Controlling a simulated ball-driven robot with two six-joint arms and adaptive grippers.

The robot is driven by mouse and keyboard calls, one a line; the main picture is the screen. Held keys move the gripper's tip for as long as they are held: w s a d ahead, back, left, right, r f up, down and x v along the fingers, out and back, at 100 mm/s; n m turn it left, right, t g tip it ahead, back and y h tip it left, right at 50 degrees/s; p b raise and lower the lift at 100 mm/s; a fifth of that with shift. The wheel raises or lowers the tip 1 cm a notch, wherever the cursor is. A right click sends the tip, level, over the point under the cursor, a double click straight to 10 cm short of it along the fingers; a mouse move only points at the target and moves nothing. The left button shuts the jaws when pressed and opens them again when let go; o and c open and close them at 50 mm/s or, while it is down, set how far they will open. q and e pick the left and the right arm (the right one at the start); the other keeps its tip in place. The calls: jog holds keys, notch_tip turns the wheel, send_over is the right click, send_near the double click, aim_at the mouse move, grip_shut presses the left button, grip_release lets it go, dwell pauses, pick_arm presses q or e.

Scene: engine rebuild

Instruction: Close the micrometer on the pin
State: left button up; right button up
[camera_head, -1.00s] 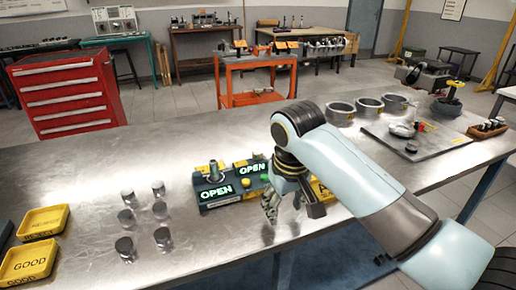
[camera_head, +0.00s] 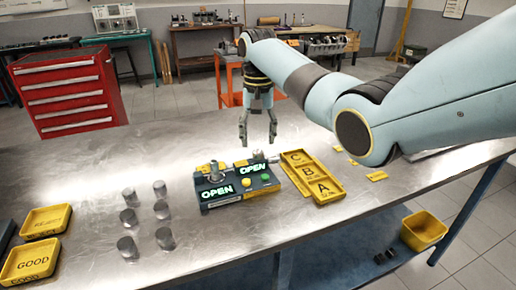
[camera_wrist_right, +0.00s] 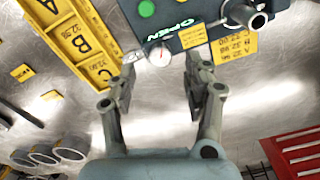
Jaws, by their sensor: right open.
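The dark gauge block (camera_head: 228,199) stands on the steel bench with two green OPEN displays, a yellow button and a green button. A metal upright piece (camera_head: 214,170) stands at its left station; I cannot tell whether it is a pin or part of the micrometer. A small silver part (camera_head: 258,156) shows at the right station. My right gripper (camera_head: 258,143) is open and empty, just above and behind the right station. In the right wrist view, the block (camera_wrist_right: 192,22) lies beyond my open fingers (camera_wrist_right: 165,85), apart from them. My left gripper is out of view.
Several grey metal cylinders (camera_head: 128,217) stand left of the block. A yellow tray marked A, B, C (camera_head: 329,196) lies close on its right. Yellow GOOD (camera_head: 30,262) and second (camera_head: 45,221) trays lie at far left. Bench between cylinders and trays is clear.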

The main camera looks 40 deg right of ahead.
aim_at(258, 152)
jog(key=shift+f, duration=2.25)
grip_shut()
